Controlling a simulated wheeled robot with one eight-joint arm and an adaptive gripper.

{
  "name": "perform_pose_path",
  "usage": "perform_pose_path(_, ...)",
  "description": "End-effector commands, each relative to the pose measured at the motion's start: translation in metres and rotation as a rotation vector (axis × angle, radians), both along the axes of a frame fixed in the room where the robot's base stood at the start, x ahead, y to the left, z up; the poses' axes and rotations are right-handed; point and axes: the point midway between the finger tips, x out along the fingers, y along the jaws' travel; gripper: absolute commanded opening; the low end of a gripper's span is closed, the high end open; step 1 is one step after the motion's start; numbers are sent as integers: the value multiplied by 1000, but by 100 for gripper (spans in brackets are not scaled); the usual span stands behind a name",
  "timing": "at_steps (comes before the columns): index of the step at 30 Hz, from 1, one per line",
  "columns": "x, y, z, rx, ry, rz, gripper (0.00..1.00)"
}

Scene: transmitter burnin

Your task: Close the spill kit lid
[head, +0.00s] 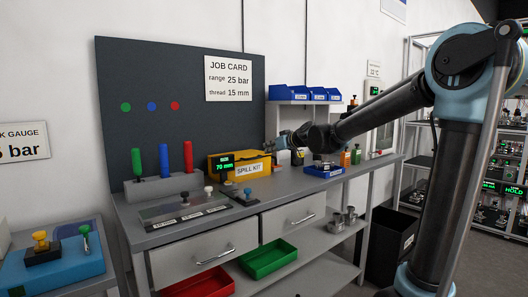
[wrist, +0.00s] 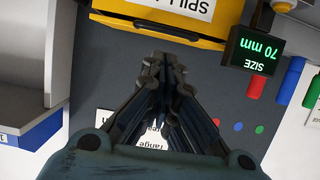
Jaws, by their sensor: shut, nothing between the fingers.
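The yellow spill kit (head: 262,163) stands on the grey workbench against the dark backboard, its white label facing out. In the wrist view the spill kit (wrist: 185,32) shows upside down at the top, with its label and a dark band near a yellow edge. I cannot tell for sure whether its lid is fully down. My gripper (head: 281,141) is at the upper right of the kit in the head view. In the wrist view my gripper's (wrist: 163,58) fingers are together, empty, just beyond the yellow edge in the picture, with no clear contact.
A size display (head: 223,162) reading 70 mm stands left of the kit. Green, blue and red handled tools (head: 164,161) stand further left. A blue tray (head: 323,171) and small bottles are to the right. Blue bins (head: 288,93) sit on a shelf above.

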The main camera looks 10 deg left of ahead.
Motion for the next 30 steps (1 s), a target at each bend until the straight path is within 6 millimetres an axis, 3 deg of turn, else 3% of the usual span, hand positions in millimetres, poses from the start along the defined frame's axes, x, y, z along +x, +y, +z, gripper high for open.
perform_pose_path(11,-18,-21,5,-3,2,2,0)
perform_pose_path(21,-7,6,51,-157,124,28,0)
perform_pose_path(30,-3,8,77,-255,192,4,0)
